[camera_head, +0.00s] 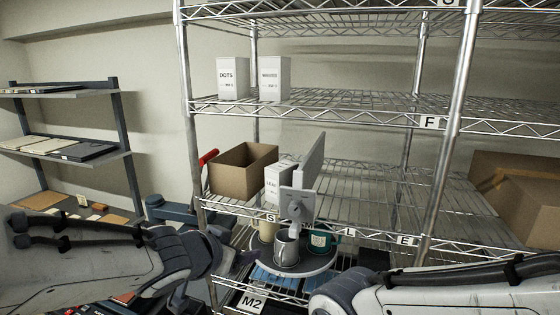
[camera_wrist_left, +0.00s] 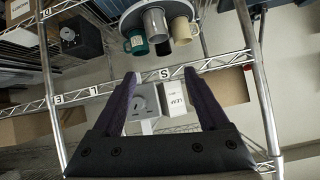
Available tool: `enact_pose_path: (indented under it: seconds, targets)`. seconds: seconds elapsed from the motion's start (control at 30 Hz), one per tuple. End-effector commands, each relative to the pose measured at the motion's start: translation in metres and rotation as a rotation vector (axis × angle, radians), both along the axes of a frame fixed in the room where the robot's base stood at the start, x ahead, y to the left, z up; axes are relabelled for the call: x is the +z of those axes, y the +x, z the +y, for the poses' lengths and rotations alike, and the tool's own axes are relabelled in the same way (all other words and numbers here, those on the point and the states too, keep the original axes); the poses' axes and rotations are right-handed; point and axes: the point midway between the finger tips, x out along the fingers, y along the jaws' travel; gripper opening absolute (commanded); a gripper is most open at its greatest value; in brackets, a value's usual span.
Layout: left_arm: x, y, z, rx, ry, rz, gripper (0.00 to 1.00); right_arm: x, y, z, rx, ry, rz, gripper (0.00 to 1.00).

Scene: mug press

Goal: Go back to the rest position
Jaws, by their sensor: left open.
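My left gripper (camera_head: 222,275) is low at the left of the wire rack in the head view. In the left wrist view its two purple fingers (camera_wrist_left: 162,76) are spread with nothing between them. A grey-white mug (camera_head: 287,252), a teal mug (camera_head: 321,242) and a cream mug (camera_head: 267,231) stand on a round tray (camera_head: 310,268) right of the gripper. The left wrist view also shows the teal mug (camera_wrist_left: 137,42), the grey mug (camera_wrist_left: 156,30) and the cream mug (camera_wrist_left: 183,32), apart from the fingers. My right arm enters at the lower right; its gripper is out of frame.
The wire rack's shelf edge (camera_head: 390,238) runs above the tray. On that shelf are an open cardboard box (camera_head: 238,175), a white LEAF box (camera_head: 277,184) and a white device with a round knob (camera_head: 297,203). A dark shelf unit (camera_head: 75,155) stands at the left.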

Motion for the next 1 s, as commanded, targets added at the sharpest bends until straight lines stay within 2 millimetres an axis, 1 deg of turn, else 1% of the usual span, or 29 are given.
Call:
enact_pose_path:
  seconds: [0.03, 0.07, 0.1, 0.17, 0.2, 0.23, 0.27, 0.3, 0.4, 0.5, 0.6, 0.63, 1.0]
  targets:
    - [-0.027, -0.011, -0.004, 0.015, 0.031, 0.053, 0.77, -0.016, 0.000, 0.000, -0.001, 0.000, 0.000, 1.00]
    - [-0.041, -0.020, -0.004, 0.030, 0.055, 0.093, 0.77, -0.021, 0.000, 0.000, -0.001, 0.000, 0.000, 1.00]
    - [-0.063, -0.036, -0.007, 0.035, 0.084, 0.167, 0.77, -0.029, 0.000, 0.000, -0.002, 0.000, 0.000, 1.00]
    - [-0.096, -0.066, -0.011, 0.032, 0.135, 0.293, 0.77, -0.042, 0.000, 0.000, -0.002, 0.000, 0.000, 1.00]
    - [-0.115, -0.088, -0.014, 0.022, 0.166, 0.380, 0.77, -0.048, 0.000, 0.000, -0.003, 0.000, 0.000, 1.00]
    - [-0.127, -0.105, -0.017, 0.010, 0.187, 0.444, 0.77, -0.053, 0.000, 0.000, -0.003, 0.000, 0.000, 1.00]
    - [-0.137, -0.122, -0.019, -0.006, 0.205, 0.505, 0.77, -0.056, 0.000, 0.000, -0.004, 0.000, 0.000, 1.00]
    - [-0.149, -0.143, -0.022, -0.032, 0.227, 0.579, 0.77, -0.061, 0.000, 0.000, -0.004, 0.000, 0.000, 1.00]
    - [-0.167, -0.189, -0.029, -0.100, 0.267, 0.733, 0.77, -0.069, 0.000, 0.000, -0.005, 0.000, 0.000, 1.00]
    - [-0.175, -0.220, -0.033, -0.153, 0.288, 0.836, 0.77, -0.073, 0.000, 0.000, -0.005, 0.000, 0.000, 1.00]
    - [-0.177, -0.235, -0.036, -0.179, 0.296, 0.886, 0.77, -0.074, 0.000, 0.000, -0.006, 0.000, 0.001, 1.00]
    - [-0.177, -0.237, -0.036, -0.183, 0.297, 0.890, 0.77, -0.074, 0.000, 0.000, -0.006, 0.000, 0.001, 1.00]
    - [-0.177, -0.237, -0.036, -0.183, 0.297, 0.890, 0.77, -0.074, 0.000, 0.000, -0.006, 0.000, 0.001, 1.00]
